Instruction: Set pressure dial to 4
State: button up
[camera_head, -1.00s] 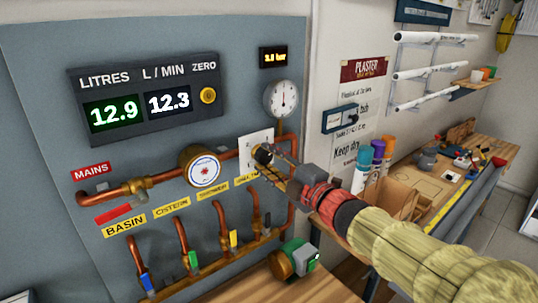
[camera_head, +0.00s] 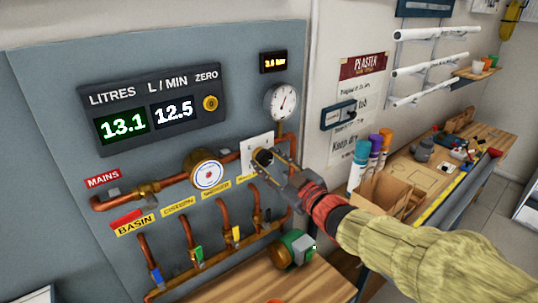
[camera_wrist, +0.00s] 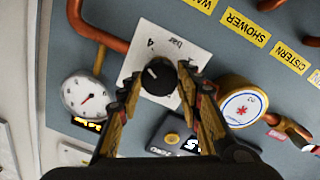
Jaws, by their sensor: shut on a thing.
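The pressure dial is a black knob (camera_wrist: 158,76) on a white plate (camera_wrist: 140,55) marked "bar", with a 4 readable on it, in the wrist view. In the head view the knob (camera_head: 263,158) sits on the wall panel, right of the brass meter. My gripper (camera_head: 270,160) is shut on the knob, one finger on each side, as the wrist view also shows. The knob's pale pointer line shows in the wrist view. The small pressure display (camera_head: 273,62) seems to read 3.6 bar. The round gauge (camera_head: 281,101) below it has its needle tilted right of upright.
Copper pipes (camera_head: 150,190) and a round brass meter (camera_head: 207,172) lie left of the knob. Valves with coloured tags hang below. The counter display (camera_head: 150,108) reads 13.1 litres and 12.5 L/min. A bench with bottles (camera_head: 360,160) stands to the right.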

jog(key=m+p, duration=0.2)
jog(key=m, duration=0.1)
jog(key=shift+f+m, duration=0.1)
jog(key=shift+m, duration=0.2)
jog(key=shift+p, duration=0.4)
jog(key=o, duration=1.1)
jog(key=shift+o, duration=0.3)
jog(key=v, duration=1.2)
